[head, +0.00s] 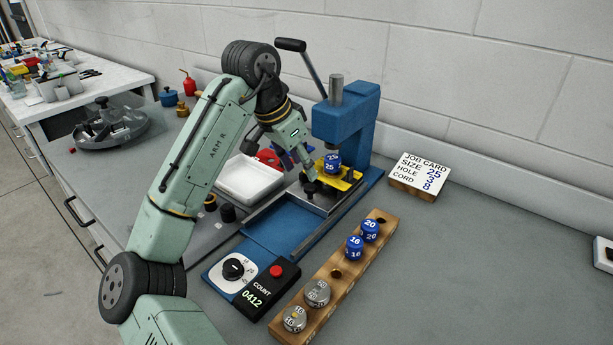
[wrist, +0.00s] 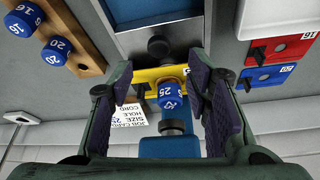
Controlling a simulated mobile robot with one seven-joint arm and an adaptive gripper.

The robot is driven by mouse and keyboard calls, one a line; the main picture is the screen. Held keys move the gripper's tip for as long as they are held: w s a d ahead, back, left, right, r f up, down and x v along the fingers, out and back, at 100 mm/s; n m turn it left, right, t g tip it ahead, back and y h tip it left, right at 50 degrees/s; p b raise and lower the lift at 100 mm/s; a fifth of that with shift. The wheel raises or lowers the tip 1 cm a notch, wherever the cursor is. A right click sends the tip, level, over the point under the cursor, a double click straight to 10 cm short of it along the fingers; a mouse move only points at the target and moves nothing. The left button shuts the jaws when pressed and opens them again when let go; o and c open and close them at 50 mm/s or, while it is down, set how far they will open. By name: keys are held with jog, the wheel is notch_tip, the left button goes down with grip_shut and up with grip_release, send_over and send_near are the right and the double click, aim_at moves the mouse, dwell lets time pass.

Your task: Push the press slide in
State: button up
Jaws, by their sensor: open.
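The blue press (head: 345,120) stands near the wall, with a blue die marked 25 (head: 332,161) under its head. Below the die is a yellow plate (head: 345,184) on the steel slide (head: 325,201), with a black knob (head: 313,188) at its front. The wrist view shows the knob (wrist: 158,46), the yellow plate (wrist: 147,77) and the 25 die (wrist: 171,93). My gripper (head: 298,160) is open and empty beside the press front. In the wrist view, its fingertips (wrist: 162,70) sit either side of the yellow plate area; contact cannot be told.
A wooden rack (head: 336,273) holds blue and grey dies at front right. A counter box (head: 250,283) with dial and red button stands at the front. A white tray (head: 250,180) is left of the press. A job card (head: 419,174) stands right.

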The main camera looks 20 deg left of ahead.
jog(key=v, duration=0.6)
jog(key=shift+r, duration=0.2)
jog(key=shift+s+f, duration=0.1)
jog(key=shift+s, duration=0.05)
